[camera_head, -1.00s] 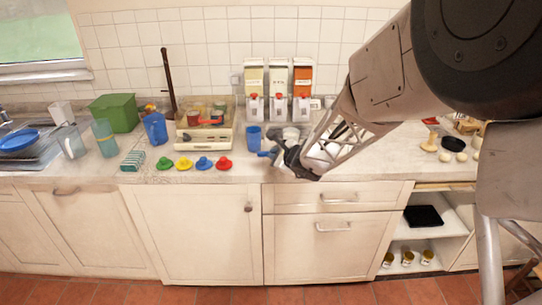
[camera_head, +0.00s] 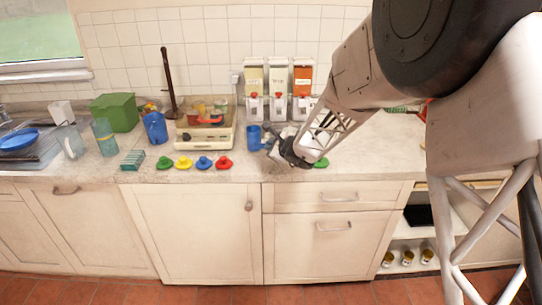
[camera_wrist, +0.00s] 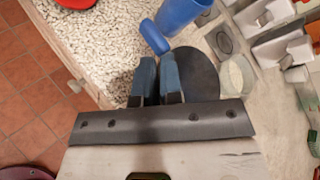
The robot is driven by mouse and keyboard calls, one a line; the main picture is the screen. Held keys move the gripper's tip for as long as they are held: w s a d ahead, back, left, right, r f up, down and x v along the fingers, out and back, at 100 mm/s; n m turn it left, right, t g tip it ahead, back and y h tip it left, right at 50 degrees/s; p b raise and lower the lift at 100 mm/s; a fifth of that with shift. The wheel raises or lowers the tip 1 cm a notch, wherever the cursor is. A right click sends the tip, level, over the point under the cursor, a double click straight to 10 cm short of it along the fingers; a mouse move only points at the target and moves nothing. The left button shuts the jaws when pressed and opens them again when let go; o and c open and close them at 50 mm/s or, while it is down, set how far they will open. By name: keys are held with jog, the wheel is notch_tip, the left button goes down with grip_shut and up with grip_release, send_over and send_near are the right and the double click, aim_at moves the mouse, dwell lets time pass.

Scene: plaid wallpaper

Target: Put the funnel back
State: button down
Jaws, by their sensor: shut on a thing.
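My gripper (camera_head: 288,155) is low over the front of the counter, just right of a blue cup (camera_head: 254,138). In the wrist view my gripper (camera_wrist: 157,68) has its two fingers close together. A dark, round thing (camera_wrist: 198,73) lies right at and behind the fingers. It looks like the wide part of the funnel, shut in the jaws, but the fingers hide the grip itself. The blue cup (camera_wrist: 182,12) and a blue handle-like piece (camera_wrist: 155,38) are just beyond the fingertips; I cannot tell whether they touch. The head view does not show the funnel clearly.
Green, yellow, blue and red hat-shaped pieces (camera_head: 203,162) line the counter's front edge left of the gripper. Three dispensers (camera_head: 278,90) stand behind it. A tray (camera_head: 187,138) with small items is at back left. A green piece (camera_head: 321,162) lies right of the gripper.

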jog(key=shift+f, duration=1.75)
jog(key=shift+f, duration=0.1)
jog(key=c, duration=1.3)
grip_release()
jog(key=shift+v, duration=6.05)
